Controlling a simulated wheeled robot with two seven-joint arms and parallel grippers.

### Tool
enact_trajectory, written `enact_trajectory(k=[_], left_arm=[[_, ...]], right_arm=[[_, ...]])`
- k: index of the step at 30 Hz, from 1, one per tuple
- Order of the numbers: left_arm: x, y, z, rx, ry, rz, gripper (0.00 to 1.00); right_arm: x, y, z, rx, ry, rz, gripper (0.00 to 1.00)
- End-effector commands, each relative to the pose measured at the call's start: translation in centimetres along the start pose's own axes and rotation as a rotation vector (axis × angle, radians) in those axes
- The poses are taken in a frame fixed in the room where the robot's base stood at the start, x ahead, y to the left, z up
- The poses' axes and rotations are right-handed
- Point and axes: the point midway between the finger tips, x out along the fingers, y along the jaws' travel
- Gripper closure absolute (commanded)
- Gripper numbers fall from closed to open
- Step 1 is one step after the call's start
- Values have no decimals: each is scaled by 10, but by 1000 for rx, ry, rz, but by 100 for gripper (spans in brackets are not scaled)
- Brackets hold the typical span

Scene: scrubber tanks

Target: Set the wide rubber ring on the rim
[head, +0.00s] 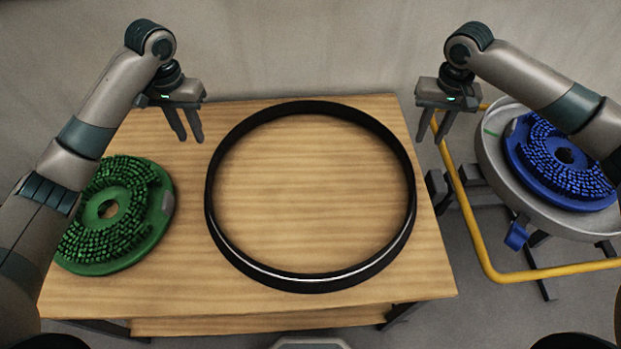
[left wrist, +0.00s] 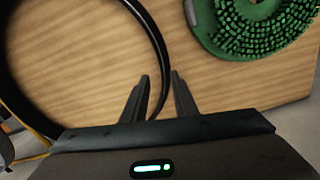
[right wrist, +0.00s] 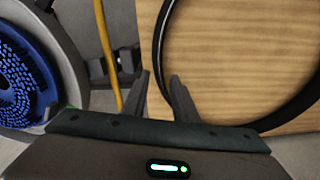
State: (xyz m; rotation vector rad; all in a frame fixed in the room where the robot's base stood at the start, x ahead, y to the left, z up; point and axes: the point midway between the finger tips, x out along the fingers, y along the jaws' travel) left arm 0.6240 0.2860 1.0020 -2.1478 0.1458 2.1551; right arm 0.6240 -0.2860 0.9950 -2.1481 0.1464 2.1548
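The wide rubber ring (head: 312,284) is a large black hoop lying flat on the wooden table, with a pale line along its near inner wall. Its edge also shows in the left wrist view (left wrist: 160,50) and the right wrist view (right wrist: 158,45). The rim (head: 490,150) is the grey edge of a round tank at the right, with a blue brush disc inside. My left gripper (head: 190,138) is open and empty above the table, left of the ring. My right gripper (head: 428,140) is open and empty, between the ring and the tank. Neither touches the ring.
A green brush disc (head: 150,225) lies on the table's left side. The wooden table (head: 330,310) is bare inside the ring. A yellow tube frame (head: 480,245) surrounds the tank stand. A blue tab (head: 517,236) hangs from the tank's near side. A wall stands behind.

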Motion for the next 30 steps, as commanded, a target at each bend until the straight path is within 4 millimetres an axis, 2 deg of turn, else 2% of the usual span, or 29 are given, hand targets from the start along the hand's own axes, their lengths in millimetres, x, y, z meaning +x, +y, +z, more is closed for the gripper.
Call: enact_trajectory(k=[11, 17, 23, 30], left_arm=[[0, 0, 0, 0, 0, 0, 74], [11, 0, 0, 0, 0, 0, 74], [35, 0, 0, -1, -2, 0, 74], [74, 0, 1, 0, -3, 0, 74]], right_arm=[[0, 0, 0, 0, 0, 0, 74], [11, 0, 0, 0, -1, 0, 74], [35, 0, 0, 1, -2, 1, 74], [74, 0, 1, 0, -3, 1, 74]])
